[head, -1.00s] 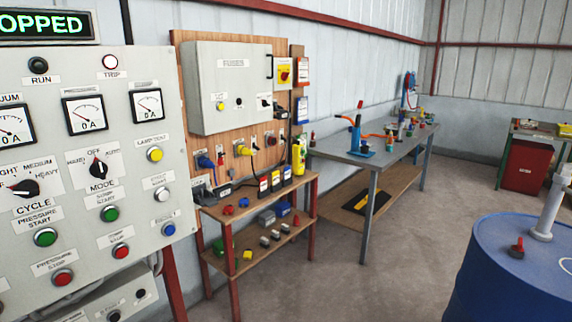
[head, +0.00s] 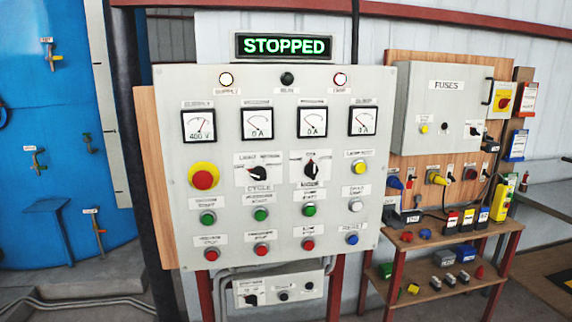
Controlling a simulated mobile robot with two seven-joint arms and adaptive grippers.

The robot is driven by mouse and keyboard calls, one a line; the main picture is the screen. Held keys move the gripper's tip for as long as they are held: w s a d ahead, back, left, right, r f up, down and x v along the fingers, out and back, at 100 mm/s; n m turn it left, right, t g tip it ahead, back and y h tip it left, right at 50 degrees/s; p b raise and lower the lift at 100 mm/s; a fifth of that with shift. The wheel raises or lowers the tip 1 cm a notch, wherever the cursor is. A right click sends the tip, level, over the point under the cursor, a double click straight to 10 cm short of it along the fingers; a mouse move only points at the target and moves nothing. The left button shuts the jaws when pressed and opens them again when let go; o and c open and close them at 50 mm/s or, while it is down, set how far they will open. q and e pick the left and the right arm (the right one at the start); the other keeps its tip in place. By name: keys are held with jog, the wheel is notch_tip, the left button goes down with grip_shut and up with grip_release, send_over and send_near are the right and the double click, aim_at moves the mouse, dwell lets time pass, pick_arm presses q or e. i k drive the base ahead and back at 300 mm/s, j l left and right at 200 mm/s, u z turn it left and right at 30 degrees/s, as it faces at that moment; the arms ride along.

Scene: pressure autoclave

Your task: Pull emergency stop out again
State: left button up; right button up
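The emergency stop (head: 203,179) is a red mushroom button on a yellow round base, at the left of the grey control panel (head: 372,225). From this front view I cannot tell whether it is pushed in or out. The display (head: 284,46) above the panel reads STOPPED in green. The supply lamp (head: 226,79) and the trip lamp (head: 340,79) look white and lit; the run lamp (head: 288,79) is dark. The supply meter (head: 199,124) reads away from zero. Neither gripper is in view.
A blue vessel (head: 60,180) with valves stands at the left. A fuse box (head: 440,110) hangs on a wooden board at the right, above a wooden shelf (head: 480,245) with plugs and loose parts. A dark pipe runs upright left of the panel. A small box with switches (head: 310,285) hangs below the panel.

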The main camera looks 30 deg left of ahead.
aim_at(202, 180)
jog(key=u, duration=1.05)
